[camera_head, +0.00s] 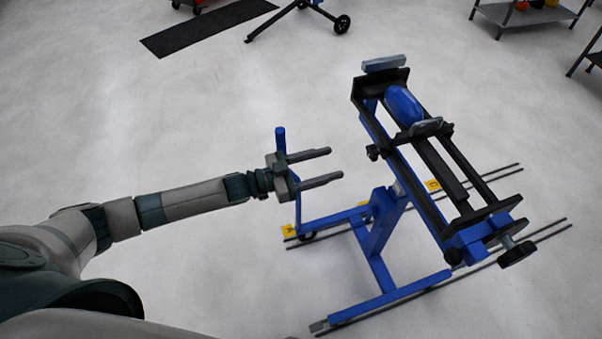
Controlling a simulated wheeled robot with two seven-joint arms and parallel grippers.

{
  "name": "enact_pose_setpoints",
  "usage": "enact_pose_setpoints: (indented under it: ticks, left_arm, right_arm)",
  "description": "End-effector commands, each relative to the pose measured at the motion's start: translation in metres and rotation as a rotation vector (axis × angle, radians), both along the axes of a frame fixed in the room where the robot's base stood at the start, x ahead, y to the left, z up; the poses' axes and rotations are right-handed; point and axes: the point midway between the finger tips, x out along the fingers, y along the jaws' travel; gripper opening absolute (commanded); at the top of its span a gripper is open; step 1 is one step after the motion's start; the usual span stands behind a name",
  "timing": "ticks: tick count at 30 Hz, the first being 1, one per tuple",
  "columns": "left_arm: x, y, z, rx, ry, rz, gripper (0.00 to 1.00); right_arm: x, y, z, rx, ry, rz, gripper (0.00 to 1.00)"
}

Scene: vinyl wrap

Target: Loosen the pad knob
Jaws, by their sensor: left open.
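A blue and black stand (384,218) holds a tilted black frame (440,165) with a blue rounded part (403,104) near its upper end. A small black knob (373,152) sticks out of the frame's left side. A larger black knob (516,254) is at the frame's lower right end. I cannot tell which one is the pad knob. My left gripper (334,164) is open and empty, its two fingers pointing right toward the small knob, with a gap between. It overlaps the stand's blue upright post in the picture. My right gripper is not in view.
A black mat (208,27), a wheeled blue stand (300,10) and a grey shelf (527,13) are at the back. The floor at left is clear.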

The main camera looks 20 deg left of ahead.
Motion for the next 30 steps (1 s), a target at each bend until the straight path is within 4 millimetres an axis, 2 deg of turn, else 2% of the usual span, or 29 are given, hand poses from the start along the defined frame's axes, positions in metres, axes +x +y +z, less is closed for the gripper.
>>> enact_pose_setpoints:
  ticks: [6,12,30]
  left_arm:
    - [-0.025,0.033,-0.003,0.002,0.001,0.000,0.56]
    - [-0.036,0.050,-0.001,0.000,0.001,0.000,0.56]
    - [-0.039,0.054,0.000,-0.001,0.001,0.000,0.56]
  right_arm:
    - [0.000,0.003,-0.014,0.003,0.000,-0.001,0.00]
    - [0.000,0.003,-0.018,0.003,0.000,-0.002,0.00]
    - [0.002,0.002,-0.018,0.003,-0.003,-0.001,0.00]
